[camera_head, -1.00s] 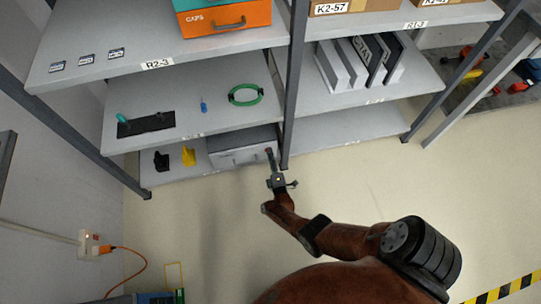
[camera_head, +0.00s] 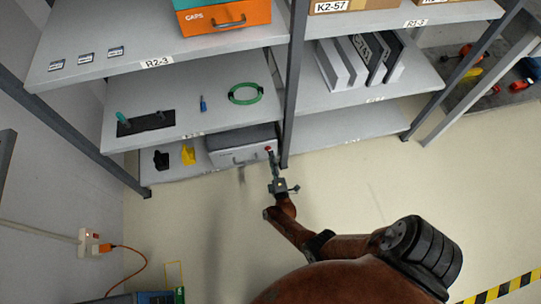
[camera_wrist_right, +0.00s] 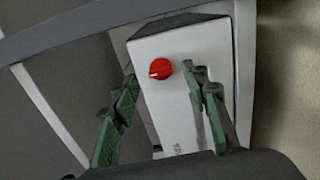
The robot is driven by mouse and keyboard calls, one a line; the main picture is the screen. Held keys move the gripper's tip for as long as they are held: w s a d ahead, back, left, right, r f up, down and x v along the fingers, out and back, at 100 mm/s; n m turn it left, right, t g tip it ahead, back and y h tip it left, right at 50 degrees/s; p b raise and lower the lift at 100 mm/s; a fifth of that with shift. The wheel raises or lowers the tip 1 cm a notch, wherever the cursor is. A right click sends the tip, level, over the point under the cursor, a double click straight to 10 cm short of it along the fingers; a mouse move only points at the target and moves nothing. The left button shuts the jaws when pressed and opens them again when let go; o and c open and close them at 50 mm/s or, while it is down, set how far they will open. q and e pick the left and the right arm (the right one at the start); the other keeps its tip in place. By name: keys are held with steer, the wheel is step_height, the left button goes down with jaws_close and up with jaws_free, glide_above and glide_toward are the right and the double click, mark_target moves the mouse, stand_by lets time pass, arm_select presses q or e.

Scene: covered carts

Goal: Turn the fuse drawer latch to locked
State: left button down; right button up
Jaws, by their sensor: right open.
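The fuse drawer is a grey box (camera_head: 240,142) on the bottom shelf, with a handle on its front. Its latch is a round red knob (camera_head: 269,149) at the right end of the front. In the right wrist view the red knob (camera_wrist_right: 160,69) has a pale mark at its left side. My right gripper (camera_head: 272,160) is in front of the knob. In the wrist view its green fingers (camera_wrist_right: 160,85) are spread, one on each side of the knob and box front, with no contact visible. My left gripper is not in view.
A shelf upright (camera_head: 288,100) stands just right of the drawer. Black (camera_head: 161,160) and yellow (camera_head: 188,155) items sit left of it. A green ring (camera_head: 244,93) lies on the shelf above. The floor in front is clear.

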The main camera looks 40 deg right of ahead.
steer(key=shift+v, duration=2.2)
